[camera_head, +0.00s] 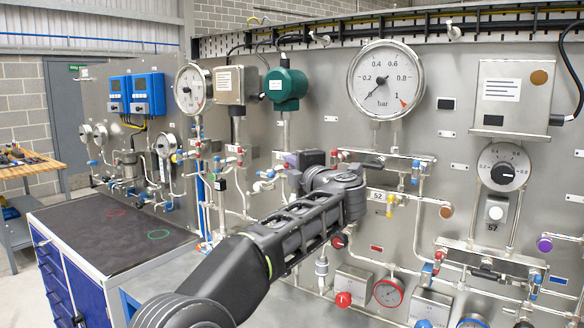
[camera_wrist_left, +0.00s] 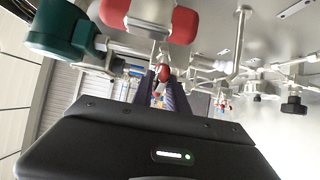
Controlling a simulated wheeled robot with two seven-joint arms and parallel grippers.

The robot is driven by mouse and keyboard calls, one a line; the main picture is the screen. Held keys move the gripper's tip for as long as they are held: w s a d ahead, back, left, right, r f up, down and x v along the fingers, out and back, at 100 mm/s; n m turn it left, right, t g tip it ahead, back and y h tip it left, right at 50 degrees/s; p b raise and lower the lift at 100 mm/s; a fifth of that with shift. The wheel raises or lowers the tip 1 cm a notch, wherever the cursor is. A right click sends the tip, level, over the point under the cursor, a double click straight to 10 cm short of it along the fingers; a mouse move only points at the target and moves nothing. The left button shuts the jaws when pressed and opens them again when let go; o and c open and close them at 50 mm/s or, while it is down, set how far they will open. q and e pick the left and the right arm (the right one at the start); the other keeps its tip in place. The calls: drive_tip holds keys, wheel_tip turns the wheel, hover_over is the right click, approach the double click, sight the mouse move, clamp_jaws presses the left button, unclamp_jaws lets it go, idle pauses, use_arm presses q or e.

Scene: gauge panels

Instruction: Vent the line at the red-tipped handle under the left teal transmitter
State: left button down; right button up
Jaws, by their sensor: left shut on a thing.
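The teal transmitter (camera_head: 286,83) is mounted on the grey panel, left of the large bar gauge. A pipe runs down from it to a small valve manifold. In the left wrist view the transmitter (camera_wrist_left: 62,32) is at upper left. My left gripper (camera_head: 290,160) is at the manifold below the transmitter, with my arm in front hiding part of it. In the wrist view its two dark fingers (camera_wrist_left: 162,92) are closed around a small red-tipped handle (camera_wrist_left: 164,72). The handle's angle is hard to tell. My right gripper is not in view.
A large bar gauge (camera_head: 386,80) hangs right of the transmitter, with valves and pipes below it. Red-capped parts (camera_wrist_left: 182,22) are close to the wrist camera. A dark-topped workbench (camera_head: 92,238) stands at left, with its top mostly clear.

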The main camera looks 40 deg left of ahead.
use_arm(q)
drive_tip(key=c, duration=1.5)
unclamp_jaws()
drive_tip(key=shift+s+d, duration=0.1)
drive_tip(key=shift+s+d+f, duration=0.1)
drive_tip(key=shift+d, duration=0.1)
drive_tip(key=b+v, duration=0.2)
drive_tip(key=v, duration=0.5)
drive_tip(key=shift+b, duration=0.3)
